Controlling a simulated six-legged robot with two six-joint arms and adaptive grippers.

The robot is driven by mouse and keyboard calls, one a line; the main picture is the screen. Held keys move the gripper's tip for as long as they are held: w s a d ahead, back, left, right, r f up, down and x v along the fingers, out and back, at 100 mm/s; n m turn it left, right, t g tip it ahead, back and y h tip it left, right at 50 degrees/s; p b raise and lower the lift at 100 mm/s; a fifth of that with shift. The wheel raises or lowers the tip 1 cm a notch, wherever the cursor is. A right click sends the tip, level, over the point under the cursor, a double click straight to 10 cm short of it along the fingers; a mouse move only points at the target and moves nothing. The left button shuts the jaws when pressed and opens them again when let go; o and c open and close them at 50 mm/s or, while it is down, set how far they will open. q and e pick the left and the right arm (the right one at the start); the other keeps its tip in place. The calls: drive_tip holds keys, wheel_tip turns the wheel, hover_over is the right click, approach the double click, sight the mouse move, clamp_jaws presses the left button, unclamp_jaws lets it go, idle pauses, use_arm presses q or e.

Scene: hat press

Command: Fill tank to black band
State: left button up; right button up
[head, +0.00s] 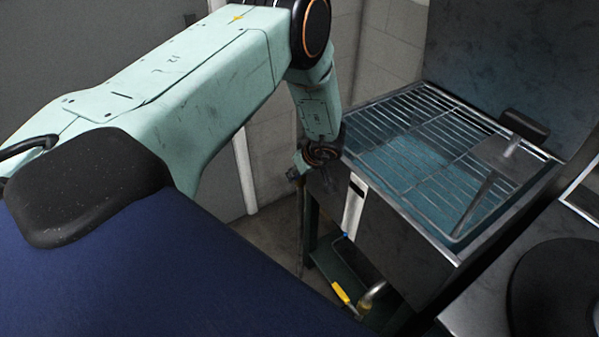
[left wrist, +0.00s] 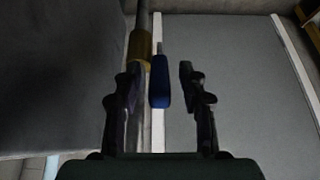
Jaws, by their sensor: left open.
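The metal tank (head: 400,240) stands at the right of the head view, with bluish water (head: 410,165) under a wire rack. A pale gauge strip (head: 352,210) on its front has a black band (head: 357,188) near the top. My left gripper (head: 297,174) is at the tank's near left corner, pointing down. In the left wrist view its fingers (left wrist: 160,75) are open. A blue valve handle (left wrist: 160,82) shows between them, with a brass fitting (left wrist: 139,47) on a pipe beside it. I cannot tell whether a finger touches the handle. The gauge's water level is unclear.
A yellow-handled valve (head: 341,292) sits low on a pipe below the tank. A wire rack (head: 425,120) covers the tank top. A round black piece (head: 558,290) is at the lower right. Walls stand close behind my left arm.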

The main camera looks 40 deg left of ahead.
use_arm(q)
drive_tip(key=v, duration=1.1)
drive_tip(key=shift+d+r, duration=0.2)
drive_tip(key=shift+r, duration=0.05)
drive_tip(key=shift+s, duration=0.1)
drive_tip(key=s+d+f+m+h+b, duration=0.2)
drive_tip(key=s+f, duration=0.4)
drive_tip(key=s, duration=0.5)
drive_tip(key=s+d+f+m+g+h+b, duration=0.1)
drive_tip(key=s+d+f+m, duration=0.4)
drive_tip(key=s, duration=0.6)
drive_tip(key=s+d+f+m+g+h+b, duration=0.1)
drive_tip(key=s+d+f+m, duration=0.3)
drive_tip(key=s, duration=0.8)
wheel_tip(320, 180, down, 4)
drive_tip(key=m+h+b, duration=0.1)
drive_tip(key=m, duration=0.1)
drive_tip(key=shift+d+r+m+h+b, duration=0.2)
drive_tip(key=shift+m+h+b, duration=0.1)
drive_tip(key=shift+m+h, duration=0.1)
idle(2.3)
